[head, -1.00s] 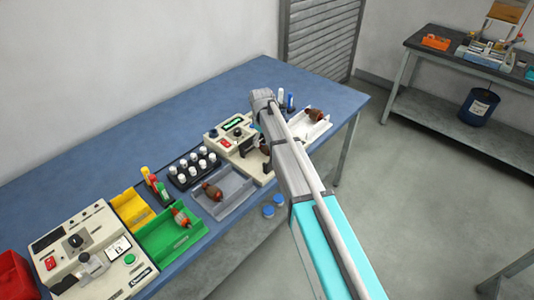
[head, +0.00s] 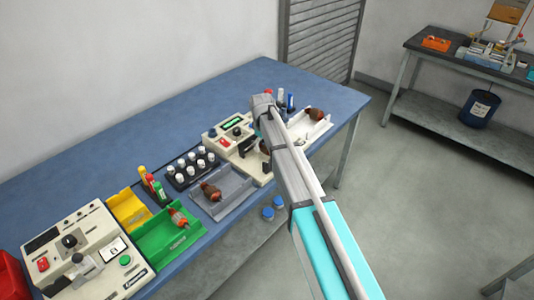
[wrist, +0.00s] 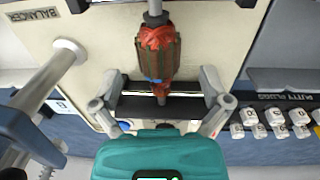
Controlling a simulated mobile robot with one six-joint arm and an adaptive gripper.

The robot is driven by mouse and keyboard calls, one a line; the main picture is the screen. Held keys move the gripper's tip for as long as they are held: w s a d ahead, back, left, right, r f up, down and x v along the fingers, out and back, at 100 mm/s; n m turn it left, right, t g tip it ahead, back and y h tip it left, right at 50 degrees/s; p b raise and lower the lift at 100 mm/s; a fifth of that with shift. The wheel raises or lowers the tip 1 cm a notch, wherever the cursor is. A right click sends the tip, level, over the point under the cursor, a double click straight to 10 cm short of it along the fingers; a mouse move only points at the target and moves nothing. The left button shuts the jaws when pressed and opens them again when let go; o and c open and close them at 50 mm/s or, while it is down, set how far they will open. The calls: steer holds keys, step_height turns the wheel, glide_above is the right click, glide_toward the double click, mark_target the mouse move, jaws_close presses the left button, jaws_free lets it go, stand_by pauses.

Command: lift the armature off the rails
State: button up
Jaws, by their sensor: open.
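The armature (wrist: 157,52), with red-orange windings on a brown core and a metal shaft, lies across the black rails (wrist: 172,107) of the cream balancer (wrist: 105,28) in the wrist view. My gripper (wrist: 159,82) is open, with one grey finger on each side of the armature's near end and clear gaps to it. Its teal body covers the lower middle of that view. In the head view the balancer (head: 225,139) stands on the blue bench, and the armature (head: 264,147) is partly hidden behind my arm. The fingers cannot be made out there.
Left of the balancer are a grey tray (head: 222,205) with another armature (head: 210,191), a rack of white bottles (head: 181,180), a green bin (head: 160,251) and a yellow bin (head: 126,216). A white tray (head: 318,130) with an armature (head: 316,114) stands to the right.

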steer(key=shift+w+f+b, duration=0.1)
steer(key=shift+f+b, duration=0.75)
steer(key=shift+f, duration=0.25)
steer(key=shift+c, duration=0.3)
jaws_close()
